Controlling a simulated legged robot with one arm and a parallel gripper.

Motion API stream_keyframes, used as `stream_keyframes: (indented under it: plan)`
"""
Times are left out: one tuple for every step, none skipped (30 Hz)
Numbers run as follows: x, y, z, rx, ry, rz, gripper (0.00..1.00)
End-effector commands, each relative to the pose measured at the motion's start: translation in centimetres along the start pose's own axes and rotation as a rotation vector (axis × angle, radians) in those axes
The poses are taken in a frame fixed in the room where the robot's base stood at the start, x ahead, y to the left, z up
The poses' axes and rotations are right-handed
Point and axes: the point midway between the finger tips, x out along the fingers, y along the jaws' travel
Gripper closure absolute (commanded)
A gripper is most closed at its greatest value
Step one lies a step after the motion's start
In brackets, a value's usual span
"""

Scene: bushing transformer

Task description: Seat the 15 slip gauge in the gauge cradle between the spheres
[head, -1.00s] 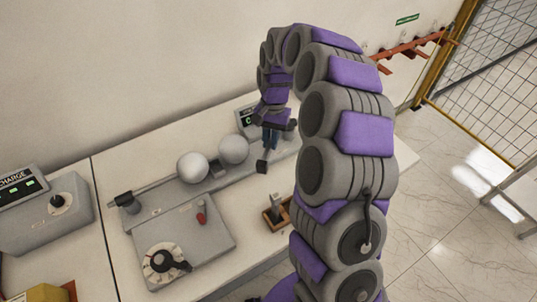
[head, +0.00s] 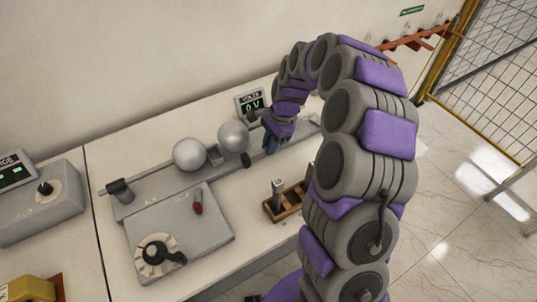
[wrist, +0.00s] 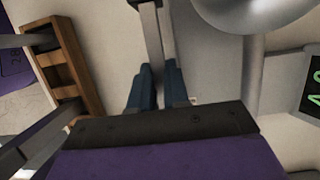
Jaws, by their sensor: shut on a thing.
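My gripper (head: 270,146) has blue fingers, and it is shut on a grey bar-like slip gauge with a dark end block (head: 246,160). In the wrist view the gauge (wrist: 152,40) runs up from between the fingers (wrist: 155,88). I cannot read its marking. The end block is in front of and just right of the right sphere (head: 233,135), apart from the gap between the spheres. The left sphere (head: 190,154) stands beyond that gap. The gauge cradle (head: 214,156) shows as a small grey block between the spheres. One sphere (wrist: 255,8) is at the wrist view's top right.
A wooden rack (head: 290,203) with a standing gauge (head: 278,189) is at the front. A control panel (head: 180,235) with a dial and red lever lies left of it. A voltage display (head: 250,102) stands behind. A charge box (head: 38,205) is at far left.

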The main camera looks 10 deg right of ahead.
Motion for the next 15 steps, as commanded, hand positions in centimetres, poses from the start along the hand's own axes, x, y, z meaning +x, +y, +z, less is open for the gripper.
stream_keyframes:
  plan:
    - [0.6, 0.0, -0.1, 0.0, -0.001, 0.001, 1.0]
    - [1.0, 0.0, -0.3, 0.0, -0.001, 0.001, 1.0]
    - [1.6, 0.0, -0.4, 0.0, -0.002, 0.003, 1.0]
    - [2.1, 0.1, -0.6, 0.0, -0.002, 0.004, 1.0]
    - [2.7, 0.1, -0.7, 0.0, -0.003, 0.005, 1.0]
    - [3.3, 0.1, -0.9, 0.0, -0.003, 0.006, 1.0]
    - [3.8, 0.1, -1.1, 0.0, -0.003, 0.006, 1.0]
    - [4.1, 0.1, -1.2, 0.0, -0.003, 0.005, 1.0]
    - [4.3, 0.1, -1.3, 0.0, -0.003, 0.004, 1.0]
    - [4.4, 0.1, -1.3, 0.0, -0.002, 0.003, 1.0]
    - [4.4, 0.0, -1.3, 0.0, -0.002, 0.002, 1.0]
    - [4.3, 0.0, -1.3, -0.001, -0.001, 0.001, 1.0]
    - [4.3, 0.0, -1.3, -0.001, -0.001, 0.001, 1.0]
    - [4.3, 0.0, -1.3, -0.001, -0.001, 0.001, 1.0]
    - [4.3, 0.0, -1.3, -0.001, -0.001, 0.002, 1.0]
